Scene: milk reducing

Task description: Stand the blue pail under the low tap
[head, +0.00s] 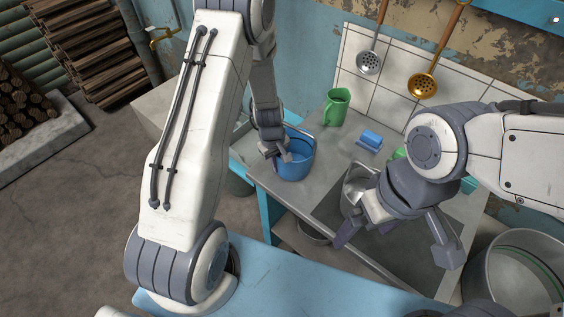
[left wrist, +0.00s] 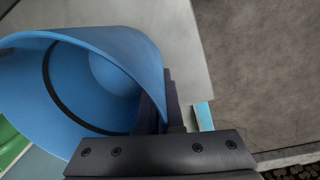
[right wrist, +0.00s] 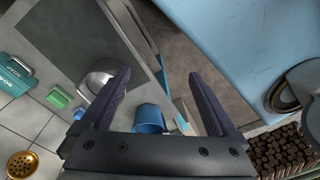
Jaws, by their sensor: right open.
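The blue pail (head: 299,165) stands upright at the left end of the grey counter; I cannot tell whether its base touches the counter. It fills the left of the left wrist view (left wrist: 60,80) and also shows in the right wrist view (right wrist: 148,117). My left gripper (head: 279,154) is at its left rim, with its fingers (left wrist: 160,108) close together on either side of the pail's wall. A brass tap (head: 160,38) is on the wall at the upper left. My right gripper (head: 396,243) is open and empty above the counter's front; its spread fingers show in the right wrist view (right wrist: 158,78).
A green mug (head: 335,106), a blue block (head: 369,140) and a metal pot (head: 355,186) are on the counter. A big metal tub (head: 515,275) stands at the lower right. Stacked logs (head: 100,50) are at the upper left. The floor at left is clear.

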